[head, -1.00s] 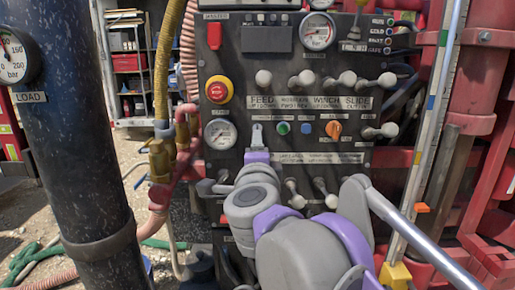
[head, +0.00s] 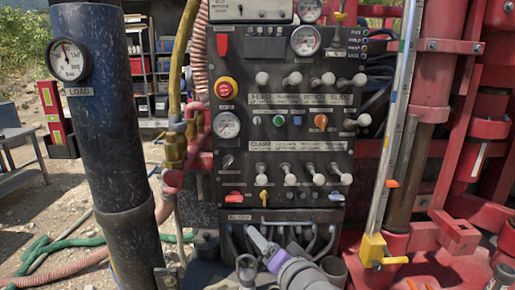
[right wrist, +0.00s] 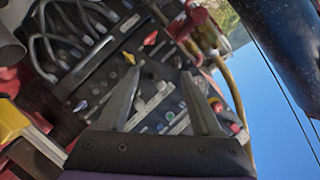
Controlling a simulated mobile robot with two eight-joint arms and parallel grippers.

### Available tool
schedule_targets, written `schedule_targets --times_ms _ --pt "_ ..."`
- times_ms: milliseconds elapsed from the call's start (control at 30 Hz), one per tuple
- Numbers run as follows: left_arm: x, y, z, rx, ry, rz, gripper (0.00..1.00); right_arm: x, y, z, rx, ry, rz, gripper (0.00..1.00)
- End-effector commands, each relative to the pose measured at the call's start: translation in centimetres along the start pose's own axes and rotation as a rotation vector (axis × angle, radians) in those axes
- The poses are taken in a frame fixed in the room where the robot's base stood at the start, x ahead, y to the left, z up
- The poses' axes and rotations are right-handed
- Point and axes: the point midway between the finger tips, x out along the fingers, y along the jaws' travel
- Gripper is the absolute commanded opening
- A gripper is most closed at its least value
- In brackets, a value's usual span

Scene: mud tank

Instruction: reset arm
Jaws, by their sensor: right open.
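My right arm comes up from the bottom centre of the head view, and its gripper (head: 256,244) is in front of the hoses below the control panel (head: 242,105). In the right wrist view the two grey fingers of the right gripper (right wrist: 162,75) are apart with nothing between them. The panel is tilted behind them there, with its knobs and levers. The fingers look clear of the levers, though the exact gap to the hoses cannot be told. My left gripper is in neither view.
A dark post with a load gauge (head: 69,61) stands at the left. A red frame (head: 437,75) and a pale upright rail with a yellow foot (head: 371,248) stand at the right. Black hoses (head: 322,238) hang under the panel. Green hose (head: 75,243) lies on the ground.

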Motion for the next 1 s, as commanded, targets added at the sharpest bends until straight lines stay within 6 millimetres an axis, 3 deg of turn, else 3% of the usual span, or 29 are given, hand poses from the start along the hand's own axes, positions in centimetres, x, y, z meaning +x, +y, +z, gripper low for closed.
schedule_targets --times_ms 33,167,300,400,500,700,1000 --pt "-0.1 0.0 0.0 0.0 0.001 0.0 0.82 -1.2 3.3 2.0 -0.082 -0.059 0.051 0.66" --pt "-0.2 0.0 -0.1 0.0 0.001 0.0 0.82 -4.4 11.3 7.1 -0.268 -0.225 0.195 0.66" --pt "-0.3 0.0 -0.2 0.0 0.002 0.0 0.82 -8.9 19.7 11.6 -0.415 -0.392 0.365 0.66" --pt "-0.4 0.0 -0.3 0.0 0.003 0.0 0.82 -12.2 24.6 13.9 -0.486 -0.492 0.478 0.66" --pt "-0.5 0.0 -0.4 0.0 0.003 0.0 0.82 -14.9 28.0 15.6 -0.528 -0.568 0.565 0.66" --pt "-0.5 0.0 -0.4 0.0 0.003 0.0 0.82 -17.4 30.8 16.9 -0.561 -0.636 0.644 0.66" --pt "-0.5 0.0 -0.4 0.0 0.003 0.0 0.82 -17.5 30.9 17.0 -0.562 -0.638 0.646 0.66"
